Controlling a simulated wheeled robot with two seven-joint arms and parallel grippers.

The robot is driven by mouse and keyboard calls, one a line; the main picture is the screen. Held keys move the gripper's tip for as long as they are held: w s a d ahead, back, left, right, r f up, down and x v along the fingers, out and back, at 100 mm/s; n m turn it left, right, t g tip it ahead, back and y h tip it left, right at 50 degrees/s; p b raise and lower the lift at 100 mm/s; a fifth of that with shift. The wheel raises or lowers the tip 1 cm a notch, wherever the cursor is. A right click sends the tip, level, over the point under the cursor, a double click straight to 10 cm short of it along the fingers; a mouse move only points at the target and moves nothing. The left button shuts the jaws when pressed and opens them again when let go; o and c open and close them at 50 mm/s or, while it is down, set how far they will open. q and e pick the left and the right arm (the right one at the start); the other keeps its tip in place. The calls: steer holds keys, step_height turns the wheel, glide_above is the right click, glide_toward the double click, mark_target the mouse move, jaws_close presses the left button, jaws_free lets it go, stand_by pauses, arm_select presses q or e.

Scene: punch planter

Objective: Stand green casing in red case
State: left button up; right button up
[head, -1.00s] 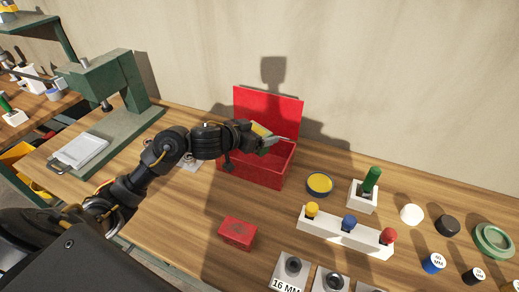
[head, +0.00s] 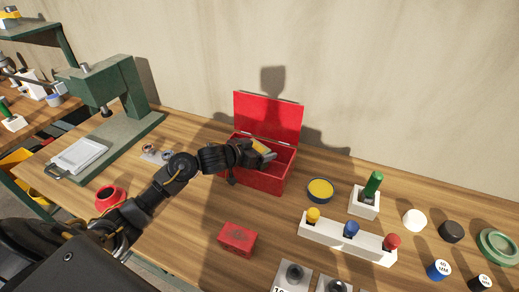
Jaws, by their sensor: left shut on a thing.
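The red case (head: 257,181) stands open on the bench, its red lid (head: 268,115) raised at the back. My left gripper (head: 266,153) reaches over the case from the left and is at its opening. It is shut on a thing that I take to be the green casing. The fingers and the case wall mostly hide that thing, and its colour and tilt are hard to tell. I cannot tell whether it touches the case floor. My right gripper is not in view.
A small red box (head: 237,239) lies in front of the case. To the right are a yellow-topped tin (head: 320,190), a white block (head: 364,203) with a green handle (head: 373,184), and a white rack (head: 346,240). A green press (head: 105,90) stands at left.

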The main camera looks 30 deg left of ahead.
arm_select(q)
steer(key=shift+r, duration=0.1)
steer(key=shift+f, duration=0.35)
steer(key=shift+f, duration=0.2)
steer(key=o, duration=1.6)
steer(key=shift+s+d+f, duration=0.1)
steer(key=shift+f, duration=0.15)
steer(key=shift+o, duration=0.2)
steer(key=shift+r, duration=0.1)
steer(key=shift+r, duration=0.4)
steer(key=v, duration=1.2)
steer(key=shift+r, duration=0.3)
